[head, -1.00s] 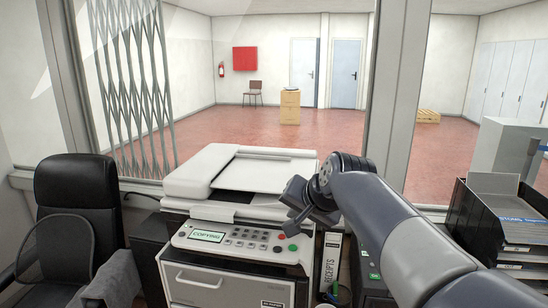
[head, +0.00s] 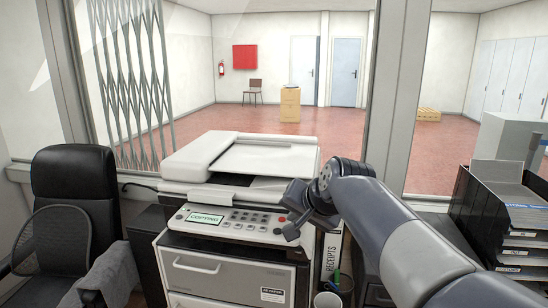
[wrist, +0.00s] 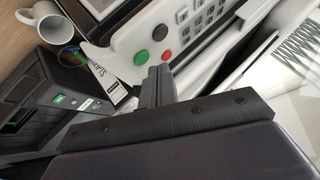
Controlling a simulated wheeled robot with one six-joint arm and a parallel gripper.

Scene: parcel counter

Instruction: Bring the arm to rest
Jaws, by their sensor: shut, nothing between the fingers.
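My arm reaches in from the lower right of the head view. My gripper (head: 291,231) is at the right end of the copier's front panel, in front of the buttons there. In the wrist view the fingers of my gripper (wrist: 160,72) are shut and empty, close to a red and a green button. The copier (head: 240,165) is white, with its lid down and a display that reads "COPYING". I cannot tell whether the fingertips touch the panel.
A black chair (head: 75,195) stands at the left. A receipts binder (head: 331,258) and a pen cup (head: 328,300) are below my arm. Black stacked trays (head: 495,215) stand at the right. A white mug (wrist: 47,24) shows in the wrist view. A window frame closes off the back.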

